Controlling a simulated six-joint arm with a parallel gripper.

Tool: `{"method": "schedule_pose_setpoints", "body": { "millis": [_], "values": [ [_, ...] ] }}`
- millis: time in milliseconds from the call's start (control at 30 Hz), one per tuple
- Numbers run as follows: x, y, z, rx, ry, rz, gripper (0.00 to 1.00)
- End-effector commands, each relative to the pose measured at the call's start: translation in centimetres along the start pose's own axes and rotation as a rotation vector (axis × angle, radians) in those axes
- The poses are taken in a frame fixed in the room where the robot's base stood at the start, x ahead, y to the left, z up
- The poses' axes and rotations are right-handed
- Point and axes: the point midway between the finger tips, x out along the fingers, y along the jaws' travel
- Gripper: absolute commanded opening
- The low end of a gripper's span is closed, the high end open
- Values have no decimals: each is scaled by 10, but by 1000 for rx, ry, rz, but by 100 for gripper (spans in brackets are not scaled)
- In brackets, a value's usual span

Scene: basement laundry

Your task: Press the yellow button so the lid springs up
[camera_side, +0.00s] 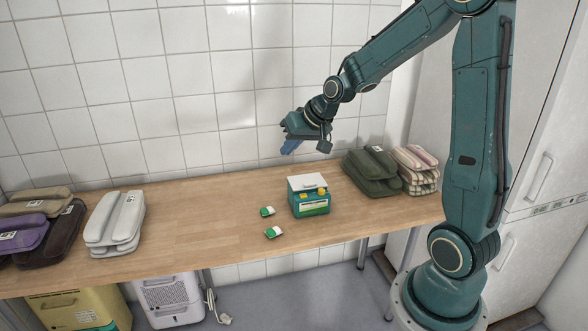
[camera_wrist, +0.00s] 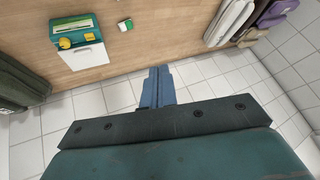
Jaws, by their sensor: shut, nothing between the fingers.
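A small green box with a white lid (camera_side: 308,182) stands upright on the wooden table, right of the middle. The lid looks closed. A yellow button (camera_side: 321,191) sits on the box near its top right edge; it also shows in the wrist view (camera_wrist: 65,43). A second, smaller yellow patch is on the box to the left of it. My gripper (camera_side: 290,147) is in the air above and behind the box, clear of it. In the wrist view its blue fingers (camera_wrist: 158,85) are together and hold nothing.
Two small green-and-white items (camera_side: 267,211) (camera_side: 273,232) lie on the table (camera_side: 190,218) left of the box. Dark green folded cloths (camera_side: 371,172) and striped cloths (camera_side: 416,170) are on the right. Grey (camera_side: 115,222) and purple (camera_side: 24,239) folded stacks are on the left. The tiled wall is behind.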

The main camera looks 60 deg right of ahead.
Motion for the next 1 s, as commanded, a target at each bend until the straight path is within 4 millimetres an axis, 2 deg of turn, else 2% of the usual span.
{"method": "schedule_pose_setpoints", "body": {
  "millis": [300,600,800,1000],
  "values": [
    [49,53,-19,148,51,-8,0],
    [91,108,-26,292,112,-15,0],
    [110,139,-26,370,148,-17,0],
    [119,154,-26,407,168,-18,0]
  ]
}}
